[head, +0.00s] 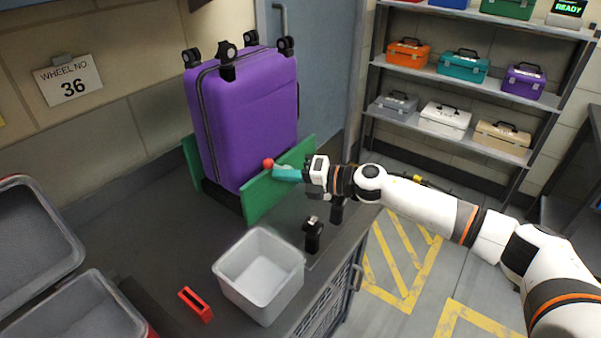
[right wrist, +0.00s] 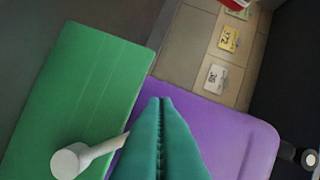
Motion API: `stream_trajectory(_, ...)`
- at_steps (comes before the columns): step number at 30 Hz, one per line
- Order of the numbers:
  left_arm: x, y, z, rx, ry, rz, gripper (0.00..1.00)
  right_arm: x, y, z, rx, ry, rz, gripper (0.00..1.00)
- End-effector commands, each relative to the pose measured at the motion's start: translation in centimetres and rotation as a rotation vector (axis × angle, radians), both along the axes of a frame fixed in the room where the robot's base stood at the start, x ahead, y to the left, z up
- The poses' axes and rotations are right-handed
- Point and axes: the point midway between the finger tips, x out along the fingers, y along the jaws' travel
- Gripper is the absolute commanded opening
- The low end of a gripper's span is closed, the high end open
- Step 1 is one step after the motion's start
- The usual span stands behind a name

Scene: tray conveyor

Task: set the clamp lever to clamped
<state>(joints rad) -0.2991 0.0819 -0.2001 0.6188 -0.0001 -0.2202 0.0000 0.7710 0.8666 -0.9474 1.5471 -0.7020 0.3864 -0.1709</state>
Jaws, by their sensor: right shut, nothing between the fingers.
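A purple suitcase (head: 240,115) stands wheels-up between two green clamp plates (head: 262,196). The clamp lever's red ball knob (head: 268,163) shows just beyond my right fingertips, close to the near plate's top edge. My right gripper (head: 278,174) has teal fingers, shut and empty, beside the knob; I cannot tell whether they touch it. In the right wrist view the shut fingers (right wrist: 162,102) point over the purple suitcase (right wrist: 235,125), next to the green plate (right wrist: 85,85). A pale round hub with a rod (right wrist: 75,160), apparently the lever's base, runs under the fingers. The red knob is hidden there. My left gripper is not in view.
An open grey case (head: 75,312) lies at lower left. Shelves with toolboxes (head: 447,67) stand at the back right.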

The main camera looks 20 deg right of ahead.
Motion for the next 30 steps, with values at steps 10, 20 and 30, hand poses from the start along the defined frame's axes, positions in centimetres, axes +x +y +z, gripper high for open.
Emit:
stream_trajectory(10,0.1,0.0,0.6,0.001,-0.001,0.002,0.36,2.1,2.7,-0.4,-0.001,0.000,-0.001,0.00)
stream_trajectory(20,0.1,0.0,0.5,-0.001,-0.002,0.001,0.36,2.1,2.8,-0.5,-0.001,0.000,-0.001,0.00)
stream_trajectory(30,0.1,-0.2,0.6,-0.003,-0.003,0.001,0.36,2.3,2.4,0.0,0.046,0.031,-0.001,0.00)
